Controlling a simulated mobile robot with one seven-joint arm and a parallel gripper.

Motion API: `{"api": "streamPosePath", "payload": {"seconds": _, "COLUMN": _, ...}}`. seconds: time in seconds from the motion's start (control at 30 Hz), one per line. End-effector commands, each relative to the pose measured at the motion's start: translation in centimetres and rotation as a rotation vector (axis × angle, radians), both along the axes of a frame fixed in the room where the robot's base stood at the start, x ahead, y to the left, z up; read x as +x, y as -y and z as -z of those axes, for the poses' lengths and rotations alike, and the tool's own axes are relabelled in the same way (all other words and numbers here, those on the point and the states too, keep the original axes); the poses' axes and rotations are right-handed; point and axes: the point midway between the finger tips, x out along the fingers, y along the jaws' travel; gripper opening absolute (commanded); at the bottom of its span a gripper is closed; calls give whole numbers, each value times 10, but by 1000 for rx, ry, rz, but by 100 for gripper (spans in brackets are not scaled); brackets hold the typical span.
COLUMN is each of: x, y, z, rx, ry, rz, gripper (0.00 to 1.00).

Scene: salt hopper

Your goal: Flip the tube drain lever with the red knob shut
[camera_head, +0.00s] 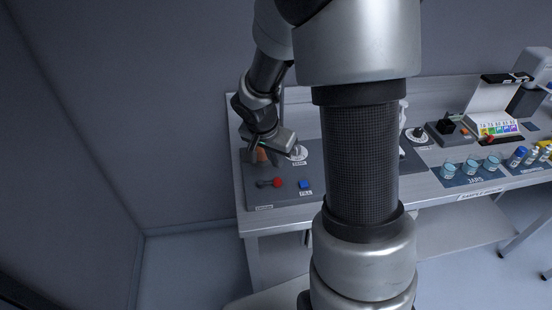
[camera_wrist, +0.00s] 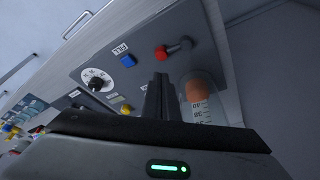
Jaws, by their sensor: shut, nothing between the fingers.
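The red knob (camera_head: 278,182) sits at the right end of a short dark lever (camera_head: 264,184) on the grey panel in the head view. In the wrist view the red knob (camera_wrist: 161,53) is just beyond my fingertips, with the lever (camera_wrist: 180,46) running to its right. My gripper (camera_wrist: 161,80) is shut and empty, with a visible space between it and the knob. In the head view my gripper (camera_head: 262,158) hangs over the back of the panel, behind the lever. It partly hides the tube with an orange part (camera_wrist: 195,92), which stands beside the fingers in the wrist view.
A blue button (camera_head: 304,184) labelled FILL lies right of the knob. A white dial (camera_head: 299,153) is behind it, close to my gripper. Blue jars (camera_head: 470,167) and bottles stand farther right on the bench. The panel's front edge is clear.

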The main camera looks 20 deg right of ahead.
Motion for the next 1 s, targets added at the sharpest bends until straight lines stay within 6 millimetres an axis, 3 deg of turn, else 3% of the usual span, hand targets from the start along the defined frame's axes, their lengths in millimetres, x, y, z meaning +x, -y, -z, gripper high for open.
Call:
{"api": "streamPosePath", "payload": {"seconds": 0.2, "x": 8, "y": 11, "z": 40, "rx": 0, "ry": -4, "rz": 0, "gripper": 0}}
{"api": "streamPosePath", "payload": {"seconds": 0.4, "x": 14, "y": 18, "z": 61, "rx": 0, "ry": -2, "rz": 1, "gripper": 0}}
{"api": "streamPosePath", "payload": {"seconds": 1.0, "x": 15, "y": 19, "z": 67, "rx": 0, "ry": 1, "rz": 16, "gripper": 0}}
